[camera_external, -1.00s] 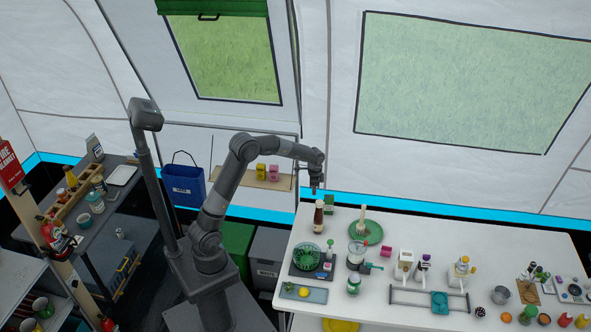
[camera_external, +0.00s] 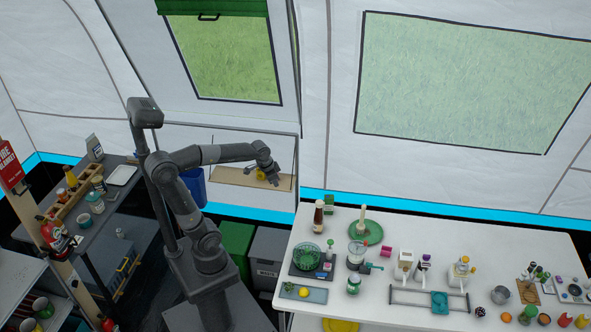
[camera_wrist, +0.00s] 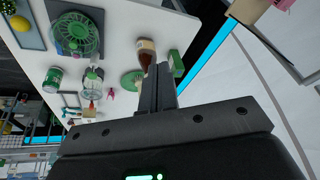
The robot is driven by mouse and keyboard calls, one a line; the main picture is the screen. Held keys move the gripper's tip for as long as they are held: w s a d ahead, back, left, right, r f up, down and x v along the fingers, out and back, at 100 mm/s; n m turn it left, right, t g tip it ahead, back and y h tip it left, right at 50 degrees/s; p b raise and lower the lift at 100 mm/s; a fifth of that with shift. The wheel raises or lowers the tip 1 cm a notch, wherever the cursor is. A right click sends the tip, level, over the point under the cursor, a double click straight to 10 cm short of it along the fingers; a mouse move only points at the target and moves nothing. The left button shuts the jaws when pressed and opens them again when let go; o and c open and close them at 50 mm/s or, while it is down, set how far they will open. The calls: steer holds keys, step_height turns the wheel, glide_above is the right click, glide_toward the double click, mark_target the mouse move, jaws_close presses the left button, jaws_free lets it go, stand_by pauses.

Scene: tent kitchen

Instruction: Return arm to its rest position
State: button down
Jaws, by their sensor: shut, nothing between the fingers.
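My gripper (camera_external: 272,178) is up in the air at the end of my arm, left of the white table, in front of the wooden shelf board by the tent wall. In the wrist view its two fingers (camera_wrist: 163,85) are together with nothing between them. My arm is bent at a raised elbow and its forearm reaches out to the right. The gripper appears clear of the table and its objects.
The white table (camera_external: 480,240) on the right holds a brown bottle (camera_external: 318,217), a green plate (camera_external: 366,232), a green bowl (camera_external: 307,256) and several other items. A wooden board (camera_external: 228,178) is behind the gripper. Bins (camera_external: 268,250) stand below. A dark side table (camera_external: 118,205) is on the left.

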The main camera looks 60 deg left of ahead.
steer(key=s+n+t, duration=0.1)
steer(key=s+n, duration=0.1)
steer(key=s, duration=0.9)
steer(key=shift+s+d+f+t, duration=0.2)
steer(key=shift+s+f+t, duration=0.15)
steer(key=shift+s+t, duration=0.05)
